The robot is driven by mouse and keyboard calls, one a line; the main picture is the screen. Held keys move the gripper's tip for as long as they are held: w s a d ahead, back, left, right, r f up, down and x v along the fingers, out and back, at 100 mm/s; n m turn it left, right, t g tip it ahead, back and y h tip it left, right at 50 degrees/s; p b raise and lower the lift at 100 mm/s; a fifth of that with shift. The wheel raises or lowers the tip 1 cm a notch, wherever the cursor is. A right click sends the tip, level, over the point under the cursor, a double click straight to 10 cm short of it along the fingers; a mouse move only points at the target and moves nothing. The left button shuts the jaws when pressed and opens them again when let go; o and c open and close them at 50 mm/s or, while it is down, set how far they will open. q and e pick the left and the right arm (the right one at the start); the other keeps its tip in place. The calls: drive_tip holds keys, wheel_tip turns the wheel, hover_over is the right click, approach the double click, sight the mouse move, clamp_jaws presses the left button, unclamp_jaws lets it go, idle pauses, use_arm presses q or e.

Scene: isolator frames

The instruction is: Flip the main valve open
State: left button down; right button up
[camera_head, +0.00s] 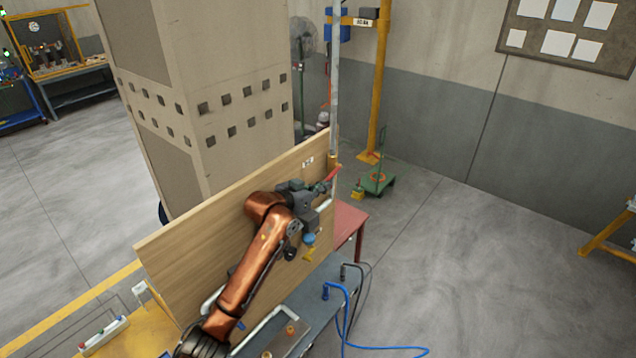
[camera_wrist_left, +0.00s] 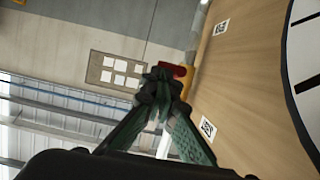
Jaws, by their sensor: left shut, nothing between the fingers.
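A red valve handle (camera_head: 333,173) sits at the right edge of the upright wooden board, just below a brass-yellow fitting (camera_head: 334,160) on a vertical grey pipe (camera_head: 335,90). My left gripper (camera_head: 326,186) is shut and empty, with its fingertips close to the red handle; I cannot tell whether they touch. In the left wrist view the fingertips (camera_wrist_left: 160,88) partly cover the red handle (camera_wrist_left: 180,71), with yellow (camera_wrist_left: 187,86) showing beside it. My right gripper is not in view.
The wooden board (camera_head: 200,255) stands behind my left arm. A blue part (camera_head: 309,239) with a yellow piece below it is under my wrist. A grey table (camera_head: 330,285) with a blue cable (camera_head: 345,310) lies below. Open floor (camera_head: 480,260) is at the right.

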use_arm(q)
drive_tip(key=shift+r, duration=0.1)
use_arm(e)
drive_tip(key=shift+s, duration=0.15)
use_arm(q)
drive_tip(key=shift+a, duration=0.1)
use_arm(e)
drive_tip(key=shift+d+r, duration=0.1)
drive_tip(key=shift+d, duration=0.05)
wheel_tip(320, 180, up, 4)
drive_tip(key=p, duration=0.4)
use_arm(q)
drive_tip(key=s+a+r+b, duration=0.4)
drive_tip(key=s+a+r, duration=0.3)
drive_tip(key=s, duration=0.1)
drive_tip(key=shift+r, duration=0.2)
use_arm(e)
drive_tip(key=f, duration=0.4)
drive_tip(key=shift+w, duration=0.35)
use_arm(q)
drive_tip(key=shift+s, duration=0.1)
